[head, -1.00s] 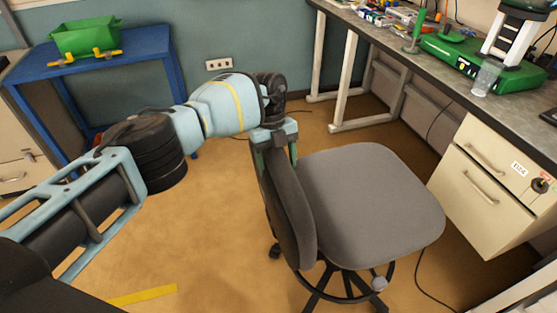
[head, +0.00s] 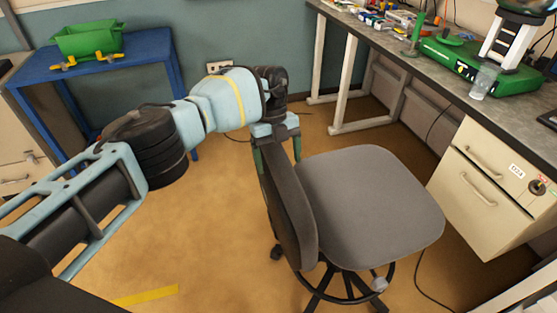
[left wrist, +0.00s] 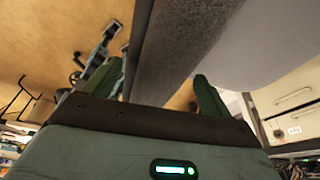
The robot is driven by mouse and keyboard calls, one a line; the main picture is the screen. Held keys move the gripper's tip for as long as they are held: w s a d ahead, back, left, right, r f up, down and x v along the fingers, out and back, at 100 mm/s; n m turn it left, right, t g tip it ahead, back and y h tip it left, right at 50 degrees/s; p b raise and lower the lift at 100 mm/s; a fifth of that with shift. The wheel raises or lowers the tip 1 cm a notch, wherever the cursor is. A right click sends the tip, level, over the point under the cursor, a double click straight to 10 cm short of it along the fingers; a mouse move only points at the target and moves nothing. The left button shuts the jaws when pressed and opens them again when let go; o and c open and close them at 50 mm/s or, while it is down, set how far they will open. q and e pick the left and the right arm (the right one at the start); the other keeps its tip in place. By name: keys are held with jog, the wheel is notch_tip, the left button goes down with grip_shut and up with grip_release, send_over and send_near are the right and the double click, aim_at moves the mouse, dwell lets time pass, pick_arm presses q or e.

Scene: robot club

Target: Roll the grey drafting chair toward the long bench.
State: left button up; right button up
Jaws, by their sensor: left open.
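The grey drafting chair (head: 367,205) stands on the floor at centre right of the head view, with its dark backrest (head: 287,205) on the left and its seat to the right. My left gripper (head: 278,150) points down at the top of the backrest and is open. In the left wrist view its green fingers (left wrist: 155,88) stand on either side of the backrest (left wrist: 180,50); I cannot tell whether they touch it. The long bench (head: 415,70) runs along the right side, beyond the chair. The chair's wheels are partly out of frame. My right gripper is not in view.
A cream drawer cabinet (head: 490,185) stands under the bench, close to the seat's right side. A blue table (head: 130,50) with a green bin (head: 88,37) is at back left. The floor (head: 215,235) left of the chair is clear. A dark cable lies near the cabinet.

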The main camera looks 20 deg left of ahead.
pick_arm(q)
jog(key=shift+r+p, duration=0.65)
jog(key=shift+r, duration=3.2)
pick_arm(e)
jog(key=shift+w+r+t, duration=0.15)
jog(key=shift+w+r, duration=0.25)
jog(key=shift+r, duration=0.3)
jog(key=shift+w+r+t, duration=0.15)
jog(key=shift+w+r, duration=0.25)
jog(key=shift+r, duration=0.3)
